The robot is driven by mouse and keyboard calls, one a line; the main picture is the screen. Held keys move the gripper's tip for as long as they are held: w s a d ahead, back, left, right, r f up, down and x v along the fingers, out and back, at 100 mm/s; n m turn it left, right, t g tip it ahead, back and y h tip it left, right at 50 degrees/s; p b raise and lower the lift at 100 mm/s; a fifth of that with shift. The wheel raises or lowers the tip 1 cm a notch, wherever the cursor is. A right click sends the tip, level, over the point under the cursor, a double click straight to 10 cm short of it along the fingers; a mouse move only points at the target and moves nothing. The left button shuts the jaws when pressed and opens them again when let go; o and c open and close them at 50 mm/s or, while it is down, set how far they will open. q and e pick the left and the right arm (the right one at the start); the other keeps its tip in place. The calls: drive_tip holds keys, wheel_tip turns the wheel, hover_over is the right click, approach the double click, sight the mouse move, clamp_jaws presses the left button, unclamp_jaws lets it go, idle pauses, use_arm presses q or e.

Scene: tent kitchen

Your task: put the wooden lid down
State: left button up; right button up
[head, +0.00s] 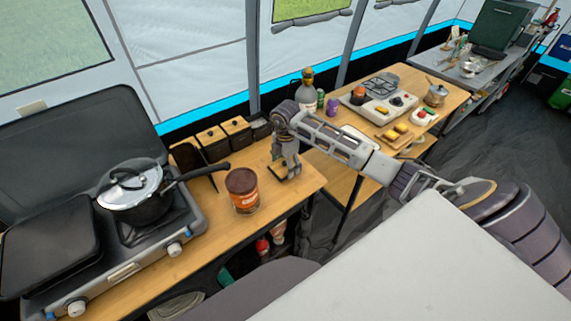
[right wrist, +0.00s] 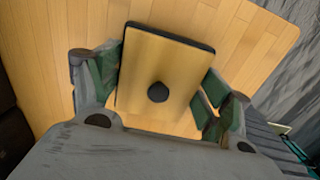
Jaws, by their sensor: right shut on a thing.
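The wooden lid (right wrist: 150,68) is a flat, rectangular light-wood plate with a dark rim and a round dark knob. In the right wrist view it lies between the fingers of my right gripper (right wrist: 160,100), which is shut on it. In the head view my right gripper (head: 286,160) points down over the wooden table, with the lid (head: 281,171) at its fingertips, close to the tabletop. I cannot tell whether the lid touches the table. My left gripper is not in view.
A brown tub (head: 243,192) stands left of the lid. Dark canisters with wooden lids (head: 212,142) line the back edge. A camp stove (head: 125,250) with a black pot (head: 135,200) is at left. The table's front edge (head: 290,200) is near.

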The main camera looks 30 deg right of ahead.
drive_tip(key=o, duration=1)
drive_tip(key=shift+o, duration=0.2)
drive_tip(key=shift+r, duration=0.15)
wheel_tip(320, 180, up, 12)
drive_tip(key=b, duration=0.1)
idle(0.8)
